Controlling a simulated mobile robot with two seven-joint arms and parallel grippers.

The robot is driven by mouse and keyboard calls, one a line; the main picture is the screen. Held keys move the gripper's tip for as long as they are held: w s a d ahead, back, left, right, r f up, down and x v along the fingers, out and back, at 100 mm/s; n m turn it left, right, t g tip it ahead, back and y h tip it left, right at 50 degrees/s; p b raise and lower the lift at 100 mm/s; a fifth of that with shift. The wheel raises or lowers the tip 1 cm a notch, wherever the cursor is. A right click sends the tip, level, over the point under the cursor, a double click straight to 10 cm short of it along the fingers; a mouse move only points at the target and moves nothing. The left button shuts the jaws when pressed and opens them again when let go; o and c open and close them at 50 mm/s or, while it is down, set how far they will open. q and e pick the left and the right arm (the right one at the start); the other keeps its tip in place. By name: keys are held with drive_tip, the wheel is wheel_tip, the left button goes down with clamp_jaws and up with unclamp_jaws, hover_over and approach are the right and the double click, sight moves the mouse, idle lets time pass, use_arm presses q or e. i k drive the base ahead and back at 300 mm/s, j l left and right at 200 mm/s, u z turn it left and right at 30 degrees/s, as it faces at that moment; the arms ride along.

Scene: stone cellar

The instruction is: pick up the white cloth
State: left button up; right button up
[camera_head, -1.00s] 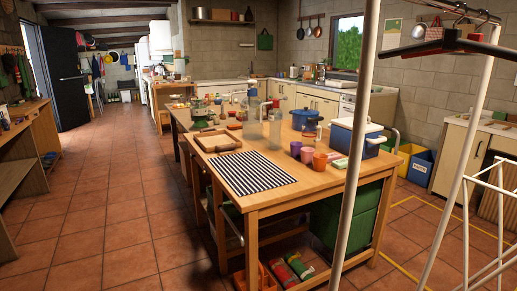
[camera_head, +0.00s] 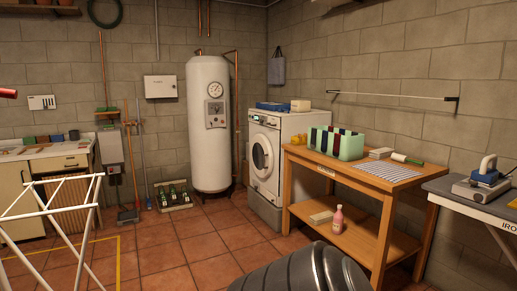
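I cannot make out a clear white cloth in this view. A striped black-and-white cloth (camera_head: 388,172) lies flat on the wooden table (camera_head: 340,178) at the right. A small pale block or folded piece (camera_head: 382,153) lies behind it; I cannot tell whether it is cloth. Neither of my grippers shows.
A pale green box (camera_head: 350,147) with dark contents stands on the table, and a pink bottle (camera_head: 338,219) on its lower shelf. A washing machine (camera_head: 262,158), white boiler (camera_head: 208,150), ironing board (camera_head: 480,197) and white rack (camera_head: 60,205) stand around. A dark grey rounded object (camera_head: 290,272) blocks the front; tiled floor is clear at centre left.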

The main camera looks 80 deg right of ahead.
sight(386, 152)
drive_tip(key=z, duration=3.5)
drive_tip(key=i+j, duration=0.3)
drive_tip(key=i, duration=0.15)
drive_tip(key=i+j, duration=0.25)
drive_tip(key=i, duration=0.25)
drive_tip(key=i+j, duration=0.3)
drive_tip(key=i, duration=0.15)
drive_tip(key=i+j, duration=0.25)
drive_tip(key=i, duration=0.2)
drive_tip(key=i+j, duration=0.3)
drive_tip(key=i, duration=0.2)
drive_tip(key=i+j+u, duration=0.1)
drive_tip(key=i+j, duration=0.2)
drive_tip(key=i, duration=0.15)
